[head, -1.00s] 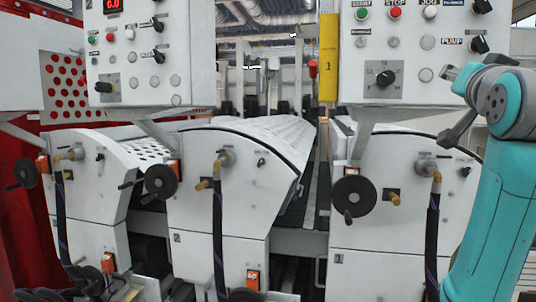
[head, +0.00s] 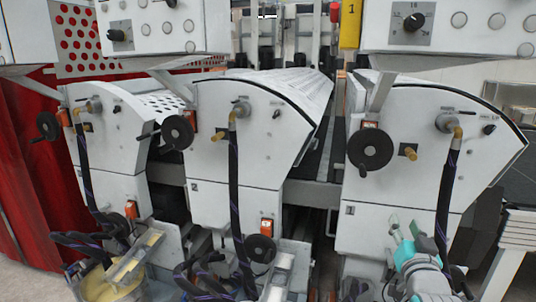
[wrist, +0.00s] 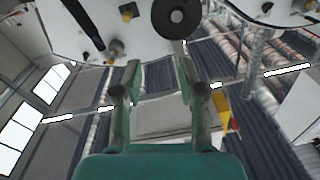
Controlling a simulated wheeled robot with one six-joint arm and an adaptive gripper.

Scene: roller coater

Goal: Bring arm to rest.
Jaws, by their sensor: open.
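My arm (head: 420,268), teal and white, shows low at the right of the head view, in front of the right-hand machine unit. Past the fingertips are a white machine panel and a black round handwheel (wrist: 171,18), with a gap between tips and panel that I cannot judge.
White roller coater units (head: 255,135) with black handwheels (head: 370,148) and dark hoses (head: 234,185) stand in a row ahead. Control boxes (head: 440,25) hang above. A red curtain (head: 25,180) is at the left. Slatted grey material (head: 515,245) stands at the lower right.

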